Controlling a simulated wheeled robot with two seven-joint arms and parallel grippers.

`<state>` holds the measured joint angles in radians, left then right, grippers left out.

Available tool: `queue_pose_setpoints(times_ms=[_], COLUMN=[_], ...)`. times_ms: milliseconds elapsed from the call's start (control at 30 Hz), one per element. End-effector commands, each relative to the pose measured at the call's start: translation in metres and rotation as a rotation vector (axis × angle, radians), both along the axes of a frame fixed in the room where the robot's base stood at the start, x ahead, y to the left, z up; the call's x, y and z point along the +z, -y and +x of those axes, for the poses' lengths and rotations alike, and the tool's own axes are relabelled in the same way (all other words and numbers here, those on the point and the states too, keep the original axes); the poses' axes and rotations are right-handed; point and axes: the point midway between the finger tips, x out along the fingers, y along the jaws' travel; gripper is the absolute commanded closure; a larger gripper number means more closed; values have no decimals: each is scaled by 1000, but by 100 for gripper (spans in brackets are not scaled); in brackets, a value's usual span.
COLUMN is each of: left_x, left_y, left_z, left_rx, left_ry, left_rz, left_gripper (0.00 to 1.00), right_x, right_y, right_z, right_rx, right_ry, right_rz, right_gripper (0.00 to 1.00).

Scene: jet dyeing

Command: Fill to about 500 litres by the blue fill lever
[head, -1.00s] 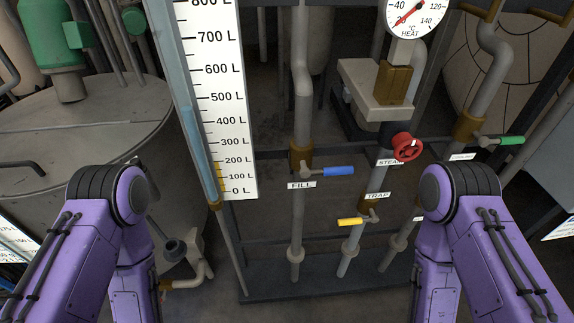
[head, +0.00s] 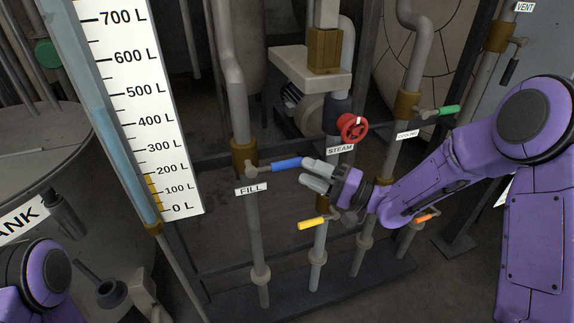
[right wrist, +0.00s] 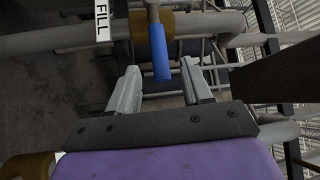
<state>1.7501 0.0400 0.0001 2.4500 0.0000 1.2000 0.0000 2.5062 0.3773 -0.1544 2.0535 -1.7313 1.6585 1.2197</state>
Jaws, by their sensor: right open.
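The blue fill lever (head: 287,164) sticks out to the right from its brass valve on the pipe above the FILL label (head: 251,189), roughly level. My right gripper (head: 317,176) is open with its fingertips at the lever's free end. In the right wrist view the blue handle (right wrist: 159,55) points down toward the gap between the open fingers (right wrist: 163,85); I cannot tell whether they touch it. The level gauge (head: 130,100) has a pale blue tube beside a white litre scale, with a yellow stretch low down. The exact level is unclear. My left gripper is out of view.
The red steam handwheel (head: 352,127) stands just above and right of my right gripper. The yellow trap lever (head: 311,224) and an orange lever (head: 427,217) are below it. The green cooling lever (head: 449,110) is to the right. A grey vessel (head: 60,150) fills the left.

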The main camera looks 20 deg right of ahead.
Motion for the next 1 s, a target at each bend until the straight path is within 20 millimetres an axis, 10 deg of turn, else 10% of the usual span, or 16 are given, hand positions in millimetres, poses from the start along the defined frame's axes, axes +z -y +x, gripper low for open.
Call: queue_pose_setpoints(times_ms=[300,633,800,1000], left_x=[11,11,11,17], left_y=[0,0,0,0], left_z=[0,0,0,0], left_rx=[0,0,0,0], left_ry=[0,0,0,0], left_rz=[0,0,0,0], left_gripper=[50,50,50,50], right_x=[8,9,8,13], right_y=[-44,-49,-49,-49], right_z=[40,45,44,44], right_rx=[1,-1,-1,-1], right_ry=[-1,-1,-1,-1], right_rz=[-2,-1,-1,-16], right_gripper=[50,50,100,100])
